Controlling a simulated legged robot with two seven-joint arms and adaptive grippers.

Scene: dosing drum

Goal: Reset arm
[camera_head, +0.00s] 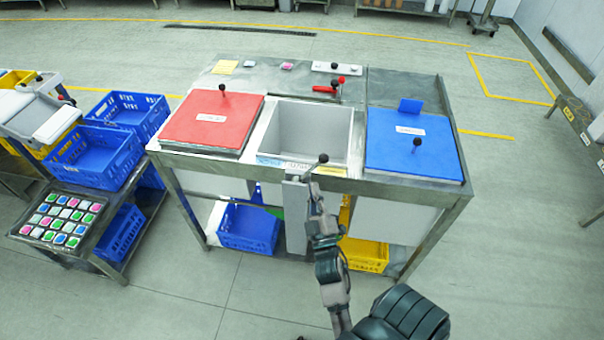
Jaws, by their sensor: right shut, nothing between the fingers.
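My right arm (333,280) comes in from the lower right. My right gripper (314,190) is shut and empty in front of the metal table, near the lower end of a lever with a black ball knob (323,158). I cannot tell whether it touches the lever or the grey panel (295,215) below it. My left arm and gripper are not in view.
The metal table (405,88) holds a red lid (190,128), an open grey bin (308,130), a blue lid (385,150) and a red-handled clamp (326,88). Blue crates (98,160) stand left. A yellow crate (365,255) is below.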

